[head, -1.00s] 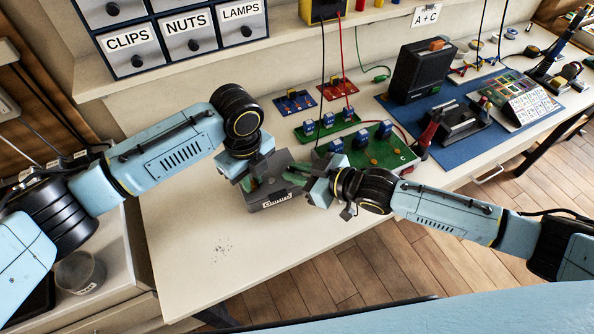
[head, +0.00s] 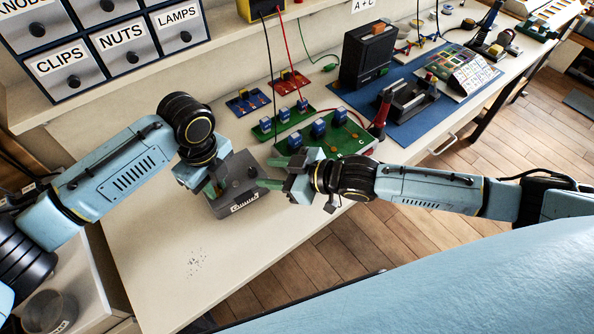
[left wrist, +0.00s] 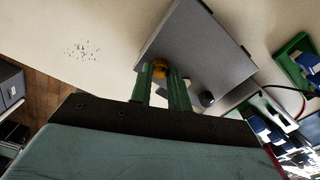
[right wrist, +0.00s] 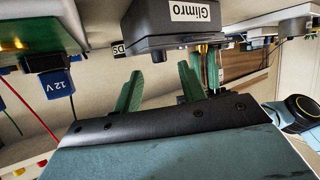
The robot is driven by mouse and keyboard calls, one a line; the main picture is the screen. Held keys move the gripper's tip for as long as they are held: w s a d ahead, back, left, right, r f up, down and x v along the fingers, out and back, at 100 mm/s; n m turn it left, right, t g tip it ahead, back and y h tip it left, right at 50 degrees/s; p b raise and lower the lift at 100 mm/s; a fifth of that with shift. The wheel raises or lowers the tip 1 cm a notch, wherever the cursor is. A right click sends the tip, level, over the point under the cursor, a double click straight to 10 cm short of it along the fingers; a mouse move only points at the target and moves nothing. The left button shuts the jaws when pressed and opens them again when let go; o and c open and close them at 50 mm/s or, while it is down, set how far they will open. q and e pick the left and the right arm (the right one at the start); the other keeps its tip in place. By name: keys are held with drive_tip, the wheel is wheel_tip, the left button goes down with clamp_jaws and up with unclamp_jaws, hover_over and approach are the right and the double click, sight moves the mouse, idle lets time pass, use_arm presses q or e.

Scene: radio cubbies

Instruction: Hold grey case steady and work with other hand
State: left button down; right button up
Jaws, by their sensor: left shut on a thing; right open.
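The grey case (head: 238,195) lies on the white bench, with a pale label on its front and a black knob (head: 252,172) on top. In the left wrist view its flat grey top (left wrist: 205,45) shows, with an orange knob-like part (left wrist: 159,69) between the fingertips. My left gripper (head: 213,189) is shut on that orange part at the case's left side. In the right wrist view the case (right wrist: 150,38) reads "Glimro". My right gripper (head: 272,172) is open and empty at the case's right side; its green fingers (right wrist: 160,78) are apart, with nothing between them.
Green boards with blue blocks (head: 325,138) lie just behind my right gripper, with red and black leads rising from them. A blue mat (head: 425,122) holds a black device (head: 366,55). Labelled drawers (head: 125,60) stand behind. The bench front left is clear, with dark specks (head: 195,262).

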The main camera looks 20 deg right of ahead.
drive_tip(key=v, duration=0.8)
drive_tip(key=shift+r, duration=0.15)
drive_tip(key=shift+d, duration=0.1)
use_arm(q)
drive_tip(key=c, duration=1.3)
unclamp_jaws()
drive_tip(key=shift+o, duration=0.2)
drive_tip(key=shift+r, duration=0.1)
